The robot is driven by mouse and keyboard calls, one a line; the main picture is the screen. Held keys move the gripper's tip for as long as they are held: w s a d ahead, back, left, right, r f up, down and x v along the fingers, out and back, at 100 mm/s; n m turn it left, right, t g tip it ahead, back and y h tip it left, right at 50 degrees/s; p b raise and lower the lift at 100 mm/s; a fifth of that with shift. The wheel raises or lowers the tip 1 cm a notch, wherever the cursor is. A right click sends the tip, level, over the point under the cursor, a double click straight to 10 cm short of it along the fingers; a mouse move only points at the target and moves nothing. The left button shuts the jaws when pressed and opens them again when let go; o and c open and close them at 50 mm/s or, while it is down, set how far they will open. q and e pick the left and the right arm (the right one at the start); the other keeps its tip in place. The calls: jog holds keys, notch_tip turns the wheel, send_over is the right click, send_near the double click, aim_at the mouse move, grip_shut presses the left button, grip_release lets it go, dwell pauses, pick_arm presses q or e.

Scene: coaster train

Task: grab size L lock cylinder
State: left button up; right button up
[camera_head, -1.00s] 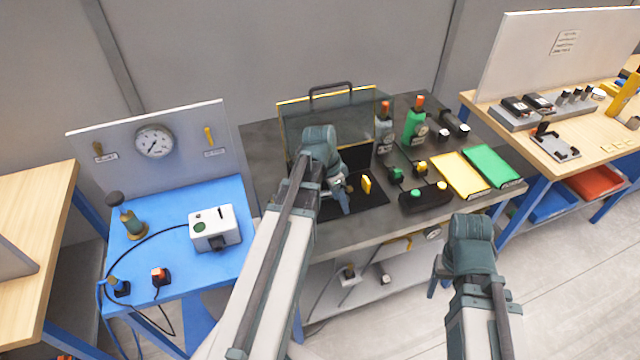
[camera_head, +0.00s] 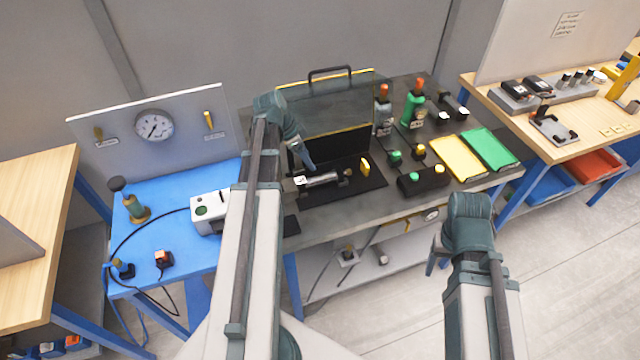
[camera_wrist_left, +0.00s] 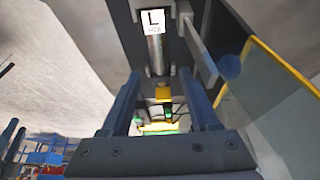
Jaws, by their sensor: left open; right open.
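A silver cylinder (camera_head: 320,179) with a white tag lies on the dark mat of the middle bench, in front of a raised clear guard. In the left wrist view the cylinder (camera_wrist_left: 158,55) is at the top, and its tag reads "L SIZE". My left gripper (camera_head: 309,165) is just above and behind the cylinder's tagged end in the head view. In the left wrist view its open fingers (camera_wrist_left: 165,95) have nothing between them that they touch. My right gripper (camera_head: 436,262) is open and empty, in front of the bench, away from the cylinder.
The clear guard (camera_head: 325,110) with yellow edging stands close behind the mat. A yellow lever (camera_head: 365,167) stands right of the cylinder. A black button box (camera_head: 424,181) and yellow tray (camera_head: 459,158) lie further right. A blue table (camera_head: 160,215) is at left.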

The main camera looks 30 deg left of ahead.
aim_at(318, 176)
pick_arm(q)
jog(key=b+x, duration=0.4)
jog(key=x, duration=0.1)
jog(key=shift+w+f, duration=0.15)
jog(key=shift+f, duration=0.25)
jog(key=b+x, duration=0.3)
jog(key=s+b+x, duration=0.1)
jog(key=b, duration=0.1)
jog(key=shift+w+f, duration=0.15)
jog(key=shift+f, duration=0.35)
jog(key=shift+w+d+f, duration=0.15)
jog(key=shift+f, duration=0.1)
jog(key=shift+r, duration=0.1)
grip_shut()
dwell(0.4)
